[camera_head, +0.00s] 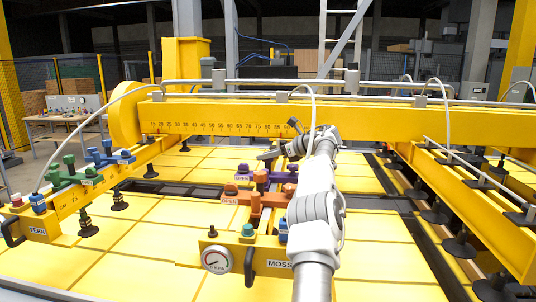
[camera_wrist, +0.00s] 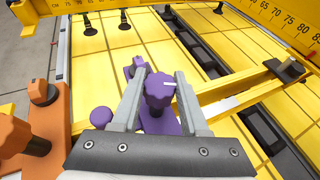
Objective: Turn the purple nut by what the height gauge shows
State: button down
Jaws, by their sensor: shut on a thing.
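The purple nut (camera_wrist: 158,88) is a lobed knob with a white mark on its top edge, standing on a purple base (camera_wrist: 160,122). In the wrist view, my gripper (camera_wrist: 160,92) has one finger on each side of it and is shut on it. In the head view, my gripper is at the end of my arm above the purple parts (camera_head: 288,177), and its fingertips are not clear. A round dial (camera_head: 216,259) with coloured bands is on the front yellow arm; its needle is too small to read. I cannot tell which instrument is the height gauge.
An orange knob (camera_wrist: 13,133) and orange clamp stand left of my gripper. Green parts (camera_head: 70,170) and blue parts (camera_head: 106,153) sit on the left arm. A yellow beam with a number scale (camera_head: 220,126) crosses behind. Suction cups hang over yellow panels.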

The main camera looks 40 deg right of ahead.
jog(key=shift+f, duration=0.1)
dwell(0.7)
jog(key=shift+c, duration=2.1)
grip_release()
jog(key=shift+y, duration=0.3)
jog(key=b+v, duration=0.1)
jog(key=v, duration=1.6)
jog(key=shift+r, duration=0.3)
jog(key=shift+s, duration=0.1)
